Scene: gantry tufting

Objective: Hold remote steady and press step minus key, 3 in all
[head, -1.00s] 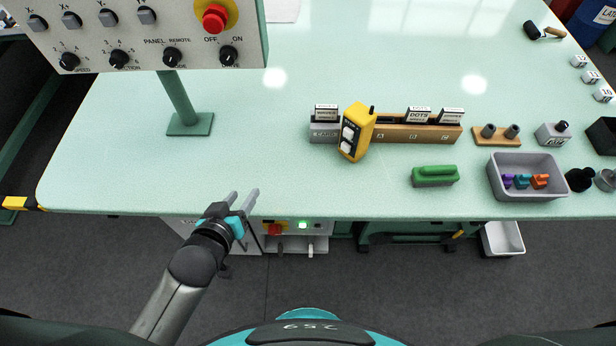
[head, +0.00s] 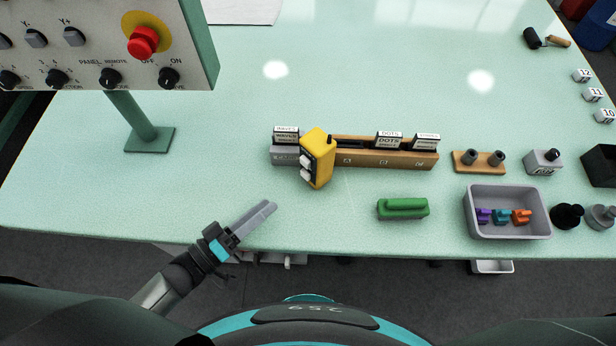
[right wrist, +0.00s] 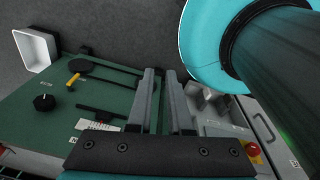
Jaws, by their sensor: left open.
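The yellow remote (head: 320,152) stands in the grey end section of the card rack (head: 370,158) on the table. Its dark key face with pale keys (head: 305,167) is turned left and toward me; I cannot read which key is step minus. My left gripper (head: 268,207) is open and empty over the table's front area, left of the remote and nearer to me, not touching it. My right gripper (right wrist: 161,75) shows in the right wrist view, its two fingers apart with nothing between them. The remote is not in that view.
The panel (head: 100,40) with a red stop button stands at upper left on a green post. A green-handled block (head: 403,209) and a grey tray (head: 507,228) of coloured clips lie right of the remote. The table between left gripper and remote is clear.

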